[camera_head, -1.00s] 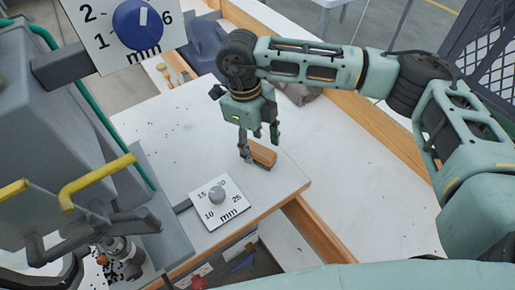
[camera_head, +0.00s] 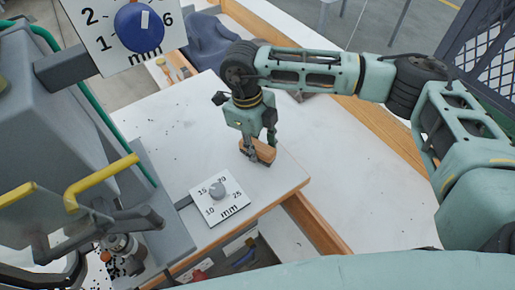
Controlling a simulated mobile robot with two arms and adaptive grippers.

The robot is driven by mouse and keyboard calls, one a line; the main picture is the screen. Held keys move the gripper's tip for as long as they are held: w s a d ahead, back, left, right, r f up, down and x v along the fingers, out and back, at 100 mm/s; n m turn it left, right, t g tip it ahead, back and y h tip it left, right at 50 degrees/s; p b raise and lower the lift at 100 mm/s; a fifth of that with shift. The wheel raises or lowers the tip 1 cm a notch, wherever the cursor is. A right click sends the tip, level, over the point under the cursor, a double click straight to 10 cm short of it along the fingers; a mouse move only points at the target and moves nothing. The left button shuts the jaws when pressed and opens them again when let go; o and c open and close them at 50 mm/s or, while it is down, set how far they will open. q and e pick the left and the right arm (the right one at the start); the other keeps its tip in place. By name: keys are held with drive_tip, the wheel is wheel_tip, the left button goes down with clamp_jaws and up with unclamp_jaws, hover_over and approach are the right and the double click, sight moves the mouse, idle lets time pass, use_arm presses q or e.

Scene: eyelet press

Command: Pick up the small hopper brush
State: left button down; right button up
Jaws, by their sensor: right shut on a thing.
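The small hopper brush (camera_head: 264,150) has a wooden back and a dark underside. It lies on the white tabletop near the table's right corner. My right gripper (camera_head: 261,155) comes down from above and is shut on the brush, its fingers at the near part of the wooden back. The brush appears to be at or very close to the table surface; I cannot tell if it is lifted.
A white dial plate (camera_head: 219,199) with a grey knob stands in front of the brush. A grey press (camera_head: 60,130) with yellow handles fills the left. A blue knob (camera_head: 139,26) on a white plate is at the upper left. The white tabletop (camera_head: 175,140) has scattered dark specks.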

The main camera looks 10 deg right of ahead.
sight(262, 147)
clamp_jaws()
drive_tip(key=shift+r, duration=0.15)
drive_tip(key=shift+r, duration=0.25)
drive_tip(key=r, duration=0.1)
drive_tip(key=r+b, duration=0.1)
drive_tip(key=r, duration=0.1)
drive_tip(key=shift+s+d+r+b, duration=0.2)
drive_tip(key=shift+d+r+b, duration=0.05)
drive_tip(key=shift+b, duration=0.15)
drive_tip(key=s+d+r+b, duration=0.2)
drive_tip(key=s+d+r, duration=0.4)
drive_tip(key=s, duration=0.3)
drive_tip(key=shift+d+r, duration=0.15)
drive_tip(key=shift+r, duration=0.25)
drive_tip(key=shift+s, duration=0.1)
